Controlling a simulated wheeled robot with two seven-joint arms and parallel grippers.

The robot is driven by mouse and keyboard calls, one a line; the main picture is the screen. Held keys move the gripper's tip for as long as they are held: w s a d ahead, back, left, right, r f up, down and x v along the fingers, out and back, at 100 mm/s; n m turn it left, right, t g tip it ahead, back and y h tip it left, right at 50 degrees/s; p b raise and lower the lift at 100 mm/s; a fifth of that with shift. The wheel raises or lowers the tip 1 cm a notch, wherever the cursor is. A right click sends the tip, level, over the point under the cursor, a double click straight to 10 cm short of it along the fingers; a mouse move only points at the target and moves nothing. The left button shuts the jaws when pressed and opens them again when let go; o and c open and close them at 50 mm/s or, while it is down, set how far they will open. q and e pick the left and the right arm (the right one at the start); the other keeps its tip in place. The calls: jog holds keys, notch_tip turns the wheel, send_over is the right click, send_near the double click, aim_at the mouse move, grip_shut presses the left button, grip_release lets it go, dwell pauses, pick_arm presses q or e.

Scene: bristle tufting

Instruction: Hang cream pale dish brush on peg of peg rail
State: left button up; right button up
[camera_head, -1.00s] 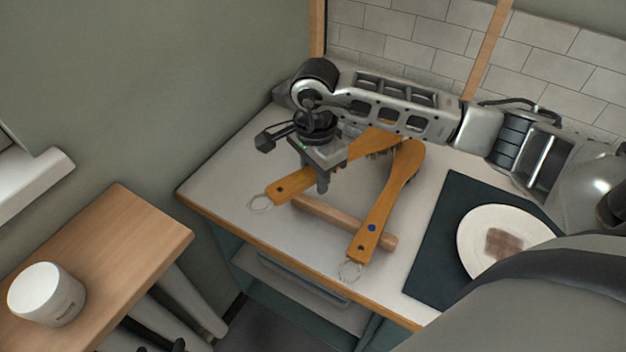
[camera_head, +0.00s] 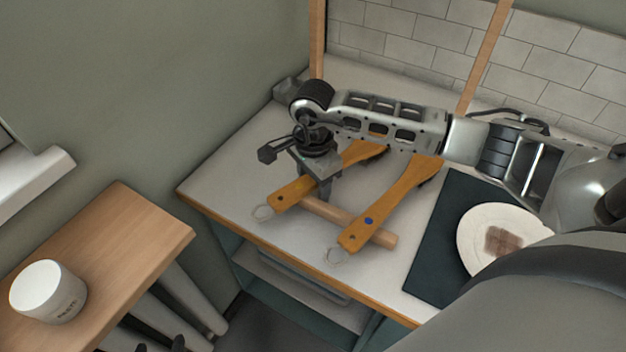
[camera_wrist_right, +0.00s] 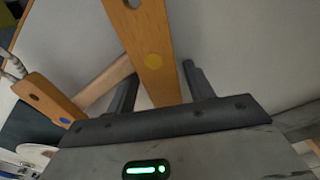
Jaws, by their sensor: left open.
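Two wooden brushes lie with their handles across a wooden rod (camera_head: 375,233). One brush (camera_head: 285,197) has a yellowish dot, seen in the right wrist view (camera_wrist_right: 153,61); I cannot tell whether it is the cream pale one. The other brush (camera_head: 395,203) has a blue dot. Each handle ends in a wire loop. My right gripper (camera_head: 324,188) is low over the yellowish-dotted handle. Its fingers stand apart on both sides of that handle, with gaps. My left gripper (camera_head: 160,346) barely shows at the bottom edge, open. I see no pegs; the bristles are mostly hidden.
A dark mat (camera_head: 425,270) with a white plate (camera_head: 480,253) and a brown block lies at the right of the counter (camera_head: 225,185). Wooden uprights (camera_head: 486,55) stand before the tiled wall. A white jar (camera_head: 48,292) stands on a wooden side table (camera_head: 125,235).

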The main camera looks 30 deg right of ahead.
jog(key=shift+f, duration=0.15)
notch_tip(320, 180, up, 16)
jog(key=b, duration=0.1)
jog(key=shift+s+a+b, duration=0.15)
jog(key=shift+a+b, duration=0.15)
jog(key=shift+b, duration=0.05)
